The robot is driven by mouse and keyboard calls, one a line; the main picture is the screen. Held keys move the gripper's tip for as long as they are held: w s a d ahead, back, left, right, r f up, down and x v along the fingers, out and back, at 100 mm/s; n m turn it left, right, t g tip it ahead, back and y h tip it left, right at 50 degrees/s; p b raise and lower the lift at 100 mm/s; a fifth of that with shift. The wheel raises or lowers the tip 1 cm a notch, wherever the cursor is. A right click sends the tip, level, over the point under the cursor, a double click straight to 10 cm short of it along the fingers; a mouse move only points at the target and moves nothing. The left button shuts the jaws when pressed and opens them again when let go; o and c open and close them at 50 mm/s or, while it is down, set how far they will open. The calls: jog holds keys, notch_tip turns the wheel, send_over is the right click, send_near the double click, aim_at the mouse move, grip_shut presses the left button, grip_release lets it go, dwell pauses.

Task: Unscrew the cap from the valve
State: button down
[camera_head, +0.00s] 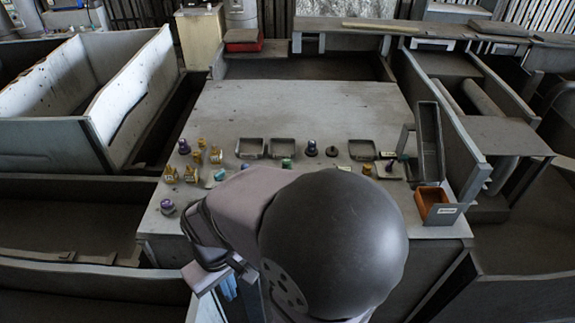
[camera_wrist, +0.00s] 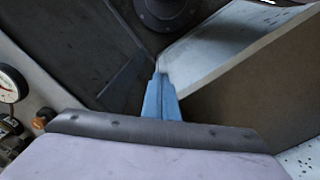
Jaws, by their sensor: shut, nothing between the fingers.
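My gripper (camera_head: 228,288) shows as small blue fingers below the near edge of the table in the head view. In the wrist view its blue fingers (camera_wrist: 161,82) are together with nothing between them. I cannot tell for sure which item is the valve or its cap. Several brass fittings (camera_head: 191,174) stand at the left of the table top. Purple-topped pieces stand there too, one (camera_head: 184,146) at the back left and one (camera_head: 167,207) at the front left. A dark piece with a bluish top (camera_head: 312,148) stands near the middle. All are apart from my gripper.
The table (camera_head: 300,105) is bare at the back. Small dark trays (camera_head: 250,148) stand in a row across it. An orange-brown box (camera_head: 431,201) is at the right edge, by a tall dark bin (camera_head: 430,140). The wrist view shows a gauge (camera_wrist: 12,85) at left and grey panels.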

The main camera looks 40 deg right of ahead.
jog(key=c, duration=2.1)
grip_release()
jog(key=o, duration=0.5)
jog(key=shift+w+d+r, duration=0.1)
jog(key=shift+w+r, duration=0.1)
jog(key=shift+c, duration=0.2)
jog(key=w+d+r+n+p, duration=0.5)
jog(key=w+r+p, duration=0.1)
jog(key=w, duration=0.2)
notch_tip(320, 180, up, 4)
jog(key=n+p, duration=1.3)
jog(key=n, duration=0.4)
send_over(287, 161)
jog(key=shift+w+a+r, duration=0.15)
jog(key=shift+a+r, duration=0.05)
jog(key=shift+a, duration=0.2)
jog(key=shift+d+f+n, duration=0.1)
jog(key=shift+d+n, duration=0.2)
jog(key=shift+d, duration=0.15)
